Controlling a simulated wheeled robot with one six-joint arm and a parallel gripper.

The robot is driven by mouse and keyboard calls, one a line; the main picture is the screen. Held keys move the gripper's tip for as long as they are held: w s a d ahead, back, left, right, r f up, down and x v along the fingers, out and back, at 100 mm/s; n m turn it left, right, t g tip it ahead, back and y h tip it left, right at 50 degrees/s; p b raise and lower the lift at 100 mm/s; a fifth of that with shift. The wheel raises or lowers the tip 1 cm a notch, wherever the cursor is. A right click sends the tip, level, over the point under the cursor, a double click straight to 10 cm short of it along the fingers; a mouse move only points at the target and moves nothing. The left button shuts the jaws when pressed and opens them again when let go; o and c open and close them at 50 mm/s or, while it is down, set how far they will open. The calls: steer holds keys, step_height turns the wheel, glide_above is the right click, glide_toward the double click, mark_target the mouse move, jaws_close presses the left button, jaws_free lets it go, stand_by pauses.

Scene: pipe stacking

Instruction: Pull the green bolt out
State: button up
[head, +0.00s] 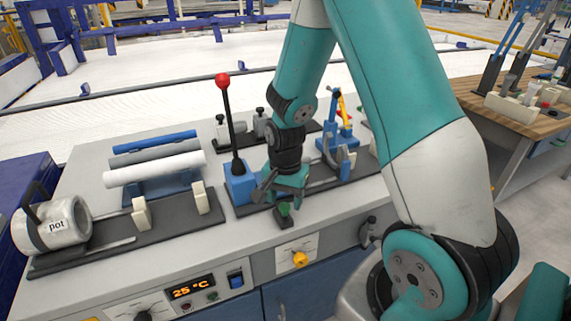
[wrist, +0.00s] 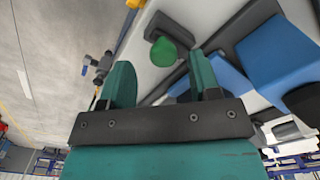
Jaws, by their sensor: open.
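The green bolt (head: 284,209) sits in a small dark holder at the front edge of the bench, just below my gripper (head: 287,192) in the head view. In the wrist view the green bolt (wrist: 170,54) shows its rounded head beyond the fingertips, roughly between the two finger lines. My gripper (wrist: 160,85) is open, with its two green fingers apart and nothing between them. The fingers look apart from the bolt in the wrist view. In the head view the gripper partly hides the area around the bolt, so the exact gap cannot be told.
A blue block with a red-knobbed lever (head: 222,80) stands just left of my gripper. Blue clamps (head: 338,140) stand to the right. A yellow knob (head: 299,259) is on the bench front.

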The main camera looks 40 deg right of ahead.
mark_target(286, 207)
step_height(286, 207, up, 15)
stand_by(0.7)
steer(key=s+a+r+n+y, duration=0.2)
steer(key=s+a+r+n, duration=0.1)
steer(key=s+a+n, duration=0.5)
steer(key=s+a+r+n+y, duration=0.2)
steer(key=s+a+r+n, duration=0.1)
steer(key=s+a+n, duration=0.5)
steer(key=a+n, duration=0.3)
steer(key=a, duration=0.1)
steer(key=shift+s+r, duration=0.2)
steer(key=shift+s, duration=0.2)
